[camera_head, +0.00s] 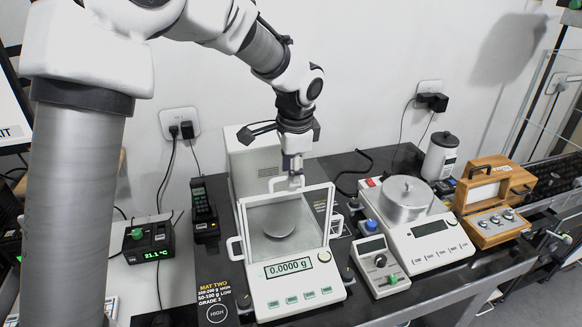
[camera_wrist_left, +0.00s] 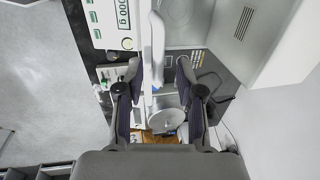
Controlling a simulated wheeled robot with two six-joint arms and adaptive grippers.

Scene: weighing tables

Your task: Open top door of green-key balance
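The balance with green keys (camera_head: 291,297) stands on the dark table, its display (camera_head: 289,267) reading 0.0000 g. A round pan (camera_head: 278,223) shows through its glass chamber. A white handle (camera_head: 287,184) stands at the top of the chamber, below my left gripper (camera_head: 292,163). In the left wrist view, the two fingers of my left gripper (camera_wrist_left: 158,68) are spread apart. The white handle bar (camera_wrist_left: 153,45) lies between them, closer to the left finger, with a gap on the right. Whether a finger touches it I cannot tell. My right gripper is not in view.
To the right stand a small control box (camera_head: 378,266), a second balance with a metal cover (camera_head: 405,200) and a wooden weight case (camera_head: 495,218). A thermometer display (camera_head: 150,245) and a dark handset (camera_head: 204,215) are on the left.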

